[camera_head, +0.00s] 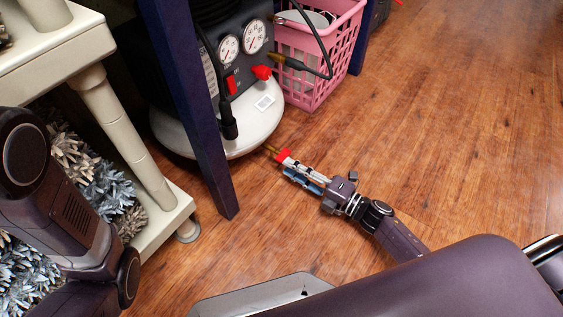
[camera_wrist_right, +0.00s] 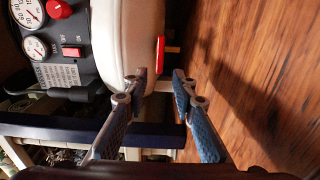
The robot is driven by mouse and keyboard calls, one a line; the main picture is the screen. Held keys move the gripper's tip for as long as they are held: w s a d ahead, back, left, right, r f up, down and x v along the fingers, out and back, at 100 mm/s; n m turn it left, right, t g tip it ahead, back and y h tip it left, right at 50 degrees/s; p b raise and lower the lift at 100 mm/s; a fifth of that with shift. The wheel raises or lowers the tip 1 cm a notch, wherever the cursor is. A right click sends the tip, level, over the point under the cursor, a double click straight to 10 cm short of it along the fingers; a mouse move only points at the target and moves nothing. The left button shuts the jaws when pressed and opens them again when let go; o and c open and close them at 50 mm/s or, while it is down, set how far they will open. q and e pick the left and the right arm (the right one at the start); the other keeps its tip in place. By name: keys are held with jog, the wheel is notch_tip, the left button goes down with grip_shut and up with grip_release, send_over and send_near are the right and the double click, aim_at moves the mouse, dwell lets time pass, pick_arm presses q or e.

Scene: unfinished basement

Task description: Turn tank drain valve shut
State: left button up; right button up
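The tank drain valve has a red handle (camera_head: 283,155) on a brass stub (camera_head: 270,149), low on the right side of the white tank (camera_head: 262,128) of an air compressor. In the right wrist view the red handle (camera_wrist_right: 160,54) stands just beyond the gap between my fingertips. My right gripper (camera_head: 300,171), also in the right wrist view (camera_wrist_right: 160,76), is open, low over the floor, with nothing clearly held. Whether a fingertip touches the handle I cannot tell. My left arm shows at the left edge; its gripper is out of view.
The compressor panel (camera_head: 262,85) has gauges, a red switch and a red knob. A dark blue post (camera_head: 195,110) stands before the tank. A pink basket (camera_head: 310,75) is behind, a cream shelf unit (camera_head: 115,120) at left. The wooden floor (camera_head: 450,130) at right is clear.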

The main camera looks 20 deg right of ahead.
jog(key=v, duration=0.7)
dwell(0.4)
